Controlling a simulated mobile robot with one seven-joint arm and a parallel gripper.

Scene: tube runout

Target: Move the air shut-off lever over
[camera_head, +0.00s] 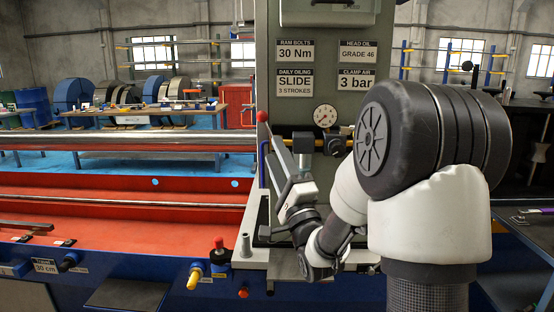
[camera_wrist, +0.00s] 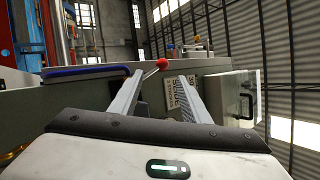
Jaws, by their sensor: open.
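The lever shows as a thin rod with a red ball knob (camera_head: 262,116), standing at the left edge of the grey machine column in the head view. In the wrist view the red knob (camera_wrist: 161,63) sits just beyond and between my fingertips, its pale rod running down behind the left finger. My gripper (camera_head: 273,150) points up toward it, beside the column. In the wrist view my gripper (camera_wrist: 160,77) is open, with nothing held. The lever's pivot is hidden by my fingers. I cannot tell whether a finger touches the rod.
A pressure gauge (camera_head: 325,116) and brass-and-black air fitting (camera_head: 333,144) sit on the column (camera_head: 300,105), right of my fingers. Below are a red knob (camera_head: 218,242) and a yellow-tipped handle (camera_head: 194,277). The red bed (camera_head: 120,222) lies left, mostly clear.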

